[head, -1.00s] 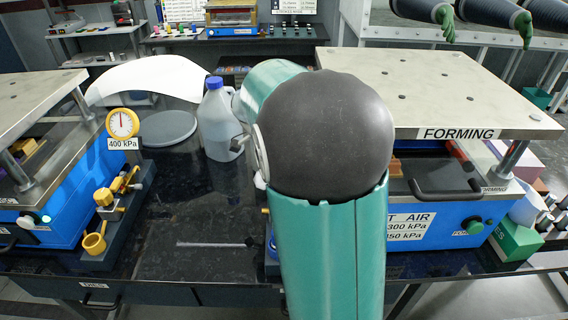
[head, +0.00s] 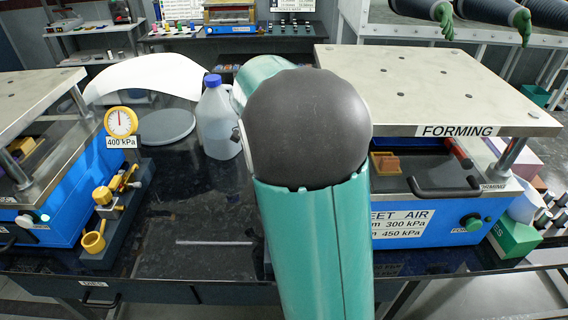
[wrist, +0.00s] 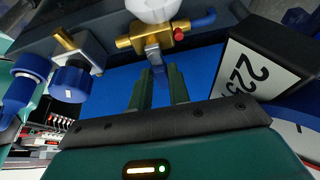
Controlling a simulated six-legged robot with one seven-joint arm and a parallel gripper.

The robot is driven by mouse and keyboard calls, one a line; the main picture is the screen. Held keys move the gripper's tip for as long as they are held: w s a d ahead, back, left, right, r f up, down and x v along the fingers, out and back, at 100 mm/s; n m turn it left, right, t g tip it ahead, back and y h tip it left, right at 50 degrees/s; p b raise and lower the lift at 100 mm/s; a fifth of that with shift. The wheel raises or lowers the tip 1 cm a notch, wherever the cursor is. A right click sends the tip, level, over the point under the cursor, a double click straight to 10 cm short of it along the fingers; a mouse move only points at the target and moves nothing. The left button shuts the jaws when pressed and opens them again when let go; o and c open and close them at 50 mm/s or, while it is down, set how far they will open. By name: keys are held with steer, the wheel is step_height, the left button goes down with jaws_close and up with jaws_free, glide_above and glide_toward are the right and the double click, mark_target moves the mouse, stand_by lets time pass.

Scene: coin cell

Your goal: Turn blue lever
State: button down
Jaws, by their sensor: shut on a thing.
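In the wrist view, my gripper (wrist: 159,77) reaches up to a brass valve (wrist: 146,38). A blue lever (wrist: 158,68) with a grey metal root hangs from the valve, between my two fingertips. My gripper is shut on this lever. The valve has a small red part on its right and a blue piece at its upper right. In the head view, my own arm hides my gripper, the valve and the lever.
In the wrist view, a blue knob (wrist: 72,82) is on the left and a dark block with a number label (wrist: 258,68) on the right. In the head view, the forming press (head: 440,190) stands right, a gauge (head: 121,122) left, and a jug (head: 217,120) behind my arm.

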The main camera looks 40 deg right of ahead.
steer(key=c, duration=1.3)
jaws_free()
steer(key=v, duration=1.3)
steer(key=shift+a+r, duration=0.1)
steer(key=shift+r, duration=0.3)
